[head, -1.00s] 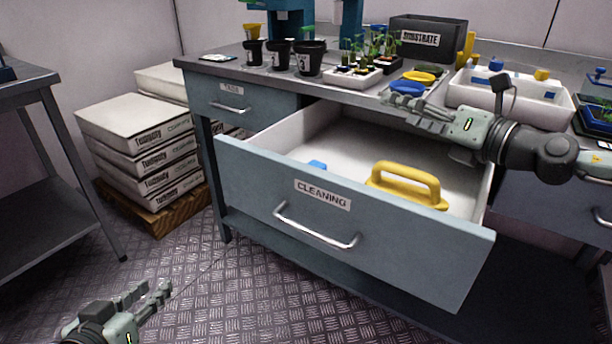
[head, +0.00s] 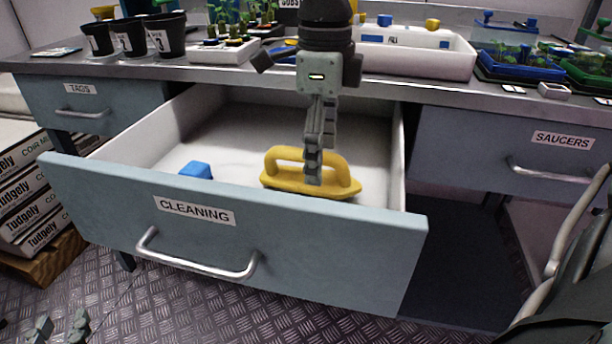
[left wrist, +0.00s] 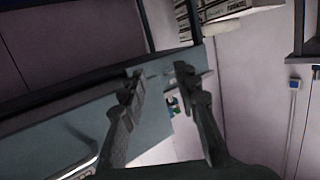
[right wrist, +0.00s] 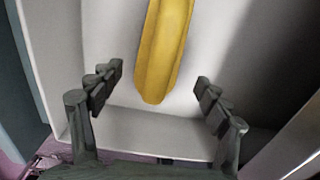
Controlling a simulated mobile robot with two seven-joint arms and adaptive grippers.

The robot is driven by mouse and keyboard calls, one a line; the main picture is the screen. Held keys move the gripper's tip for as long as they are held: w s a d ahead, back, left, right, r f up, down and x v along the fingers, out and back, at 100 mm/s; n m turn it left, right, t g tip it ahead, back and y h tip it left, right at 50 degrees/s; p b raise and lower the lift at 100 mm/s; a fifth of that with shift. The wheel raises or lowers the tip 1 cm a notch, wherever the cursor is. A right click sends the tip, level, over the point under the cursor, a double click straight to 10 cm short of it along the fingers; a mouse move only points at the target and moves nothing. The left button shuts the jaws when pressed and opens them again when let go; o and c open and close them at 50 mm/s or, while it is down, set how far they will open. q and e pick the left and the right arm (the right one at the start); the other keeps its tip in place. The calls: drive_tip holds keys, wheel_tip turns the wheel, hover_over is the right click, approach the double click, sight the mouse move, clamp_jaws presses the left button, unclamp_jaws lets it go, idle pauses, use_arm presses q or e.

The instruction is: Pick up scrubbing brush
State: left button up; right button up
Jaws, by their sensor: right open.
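The yellow scrubbing brush (head: 290,184) lies in the open drawer labelled CLEANING (head: 290,240), near its front wall, with its looped handle upward. My right gripper (head: 314,172) points down at the brush and hides part of its handle. In the right wrist view the fingers of my right gripper (right wrist: 158,88) are spread, with the yellow brush (right wrist: 163,50) ahead and between their lines. I cannot tell whether they touch it. My left gripper (head: 58,328) is low at the left, away from the drawer. Its fingers (left wrist: 158,72) stand apart and empty in the left wrist view.
A small blue object (head: 196,170) lies in the drawer to the left of the brush. Black pots (head: 128,38), a white tray (head: 415,58) and blue seedling trays (head: 520,65) stand on the bench above. The closed SAUCERS drawer (head: 500,150) is to the right.

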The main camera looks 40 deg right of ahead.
drive_tip(key=f, duration=0.4)
drive_tip(key=shift+a+f, duration=0.3)
use_arm(q)
drive_tip(key=shift+w+d+r+t+h, duration=0.15)
drive_tip(key=shift+d+r+t, duration=0.15)
drive_tip(key=shift+r, duration=0.15)
drive_tip(key=shift+s+d+r+t+h, duration=0.15)
drive_tip(key=shift+d+r+t, duration=0.15)
drive_tip(key=shift+r, duration=0.15)
drive_tip(key=shift+w, duration=0.1)
use_arm(e)
drive_tip(key=c, duration=1.3)
drive_tip(key=shift+r, duration=0.2)
